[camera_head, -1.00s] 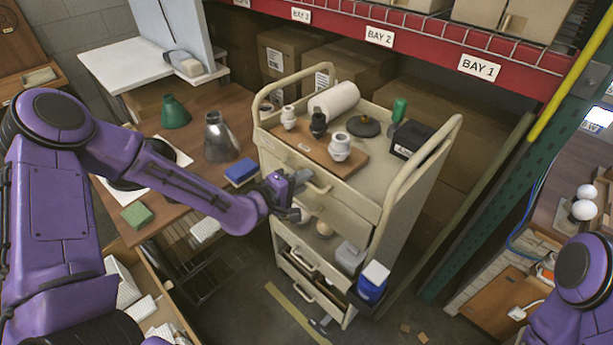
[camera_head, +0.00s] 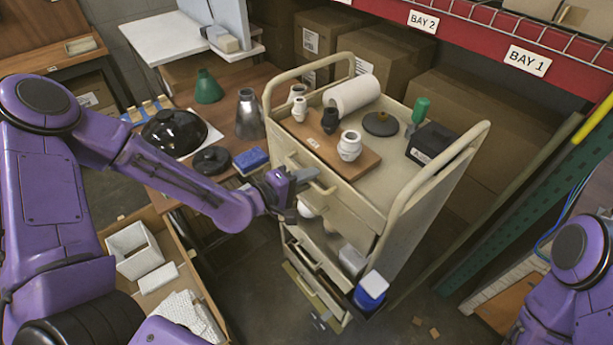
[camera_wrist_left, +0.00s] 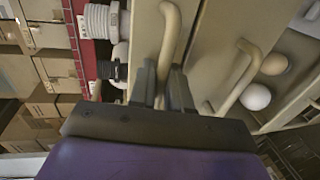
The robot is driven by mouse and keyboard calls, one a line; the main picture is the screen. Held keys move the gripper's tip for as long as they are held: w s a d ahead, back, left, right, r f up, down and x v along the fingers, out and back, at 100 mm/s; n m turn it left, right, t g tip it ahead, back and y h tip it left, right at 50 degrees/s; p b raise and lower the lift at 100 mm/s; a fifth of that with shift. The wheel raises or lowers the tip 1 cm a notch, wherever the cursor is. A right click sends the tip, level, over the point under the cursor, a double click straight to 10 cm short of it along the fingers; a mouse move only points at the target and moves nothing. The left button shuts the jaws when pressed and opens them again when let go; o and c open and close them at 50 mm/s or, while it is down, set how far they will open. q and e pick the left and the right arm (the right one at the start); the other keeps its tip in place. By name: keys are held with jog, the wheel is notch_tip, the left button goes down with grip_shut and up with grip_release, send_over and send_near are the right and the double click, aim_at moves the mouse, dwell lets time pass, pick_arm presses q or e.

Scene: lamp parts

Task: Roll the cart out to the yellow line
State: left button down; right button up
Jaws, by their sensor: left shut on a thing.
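The beige cart (camera_head: 352,215) stands upright at the middle, with rails at both ends, a loaded top and drawers on its front. My left gripper (camera_head: 306,181) is shut on the cart's top drawer handle (camera_head: 325,187). In the left wrist view, the gripper fingers (camera_wrist_left: 164,88) close around the curved handle (camera_wrist_left: 172,32); a second handle (camera_wrist_left: 238,75) is free beside it. My right gripper is out of view.
The cart top carries a wooden board with white and black fittings, a paper roll (camera_head: 352,94), a green-handled tool (camera_head: 419,108) and a black box (camera_head: 432,145). A workbench (camera_head: 183,175) and open crate (camera_head: 203,285) lie left. A green rack post (camera_head: 520,195) stands right.

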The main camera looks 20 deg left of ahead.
pick_arm(q)
jog(key=c, duration=1.3)
grip_release()
jog(key=p+v, duration=0.2)
jog(key=v, duration=0.8)
jog(key=shift+s+a, duration=0.1)
jog(key=shift+s, duration=0.1)
